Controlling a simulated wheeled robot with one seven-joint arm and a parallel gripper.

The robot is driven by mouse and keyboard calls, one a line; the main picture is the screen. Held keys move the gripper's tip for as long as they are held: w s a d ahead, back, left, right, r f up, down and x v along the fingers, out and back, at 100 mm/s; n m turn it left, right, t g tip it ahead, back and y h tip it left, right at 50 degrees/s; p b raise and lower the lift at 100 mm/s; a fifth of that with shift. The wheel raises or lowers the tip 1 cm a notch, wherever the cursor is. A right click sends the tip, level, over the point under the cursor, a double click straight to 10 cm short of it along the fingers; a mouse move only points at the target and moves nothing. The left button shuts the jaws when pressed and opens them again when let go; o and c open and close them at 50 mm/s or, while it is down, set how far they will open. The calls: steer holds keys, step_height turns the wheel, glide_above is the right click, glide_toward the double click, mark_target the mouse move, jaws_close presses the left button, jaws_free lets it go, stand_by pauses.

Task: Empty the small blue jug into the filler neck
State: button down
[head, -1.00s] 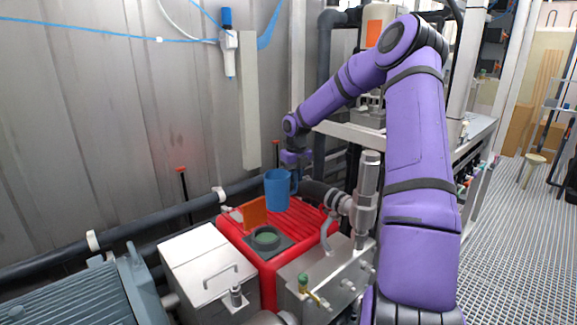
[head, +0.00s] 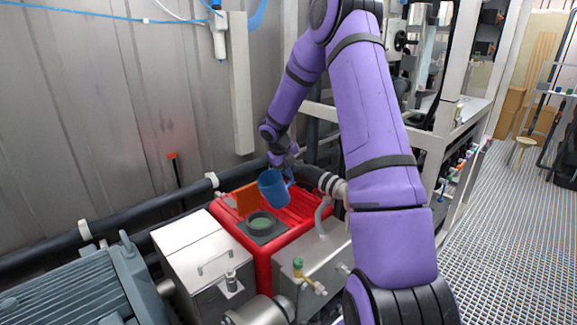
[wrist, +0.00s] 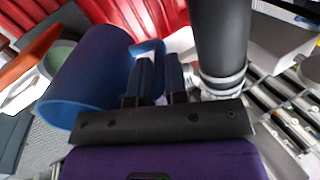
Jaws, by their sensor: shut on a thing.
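The small blue jug (head: 274,188) hangs in the air above and slightly right of the filler neck (head: 261,223), tilted with its mouth toward the left. My gripper (head: 291,163) is shut on the jug's handle, on its right side. In the wrist view the jug (wrist: 92,72) is beside the fingers (wrist: 160,80), with the handle at them. The neck is a round green-rimmed opening on a dark plate on the red tank; part of it shows behind the jug in the wrist view (wrist: 58,56). No liquid is visible, and the jug's contents are hidden.
An orange flap (head: 248,198) stands up behind the neck on the red tank (head: 296,210). A thick dark hose (head: 322,180) runs close to the right of my gripper. A metal box (head: 192,250) stands left, and a steel housing (head: 320,252) with fittings stands in front.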

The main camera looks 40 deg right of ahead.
mark_target(279, 175)
steer(key=h, duration=0.1)
steer(key=a+f+h, duration=0.1)
steer(key=shift+h, duration=0.3)
steer(key=h, duration=0.1)
steer(key=a+f+h, duration=0.1)
steer(key=h, duration=0.1)
steer(key=shift+a, duration=0.25)
steer(key=shift+s+d+h, duration=0.1)
steer(key=shift+d+h, duration=0.05)
steer(key=shift+h, duration=0.15)
steer(key=shift+a, duration=0.3)
steer(key=shift+h, duration=0.3)
steer(key=shift+a+f, duration=0.1)
steer(key=shift+a, duration=0.15)
steer(key=shift+a+h, duration=0.45)
steer(key=shift+h, duration=0.45)
steer(key=shift+a, duration=0.1)
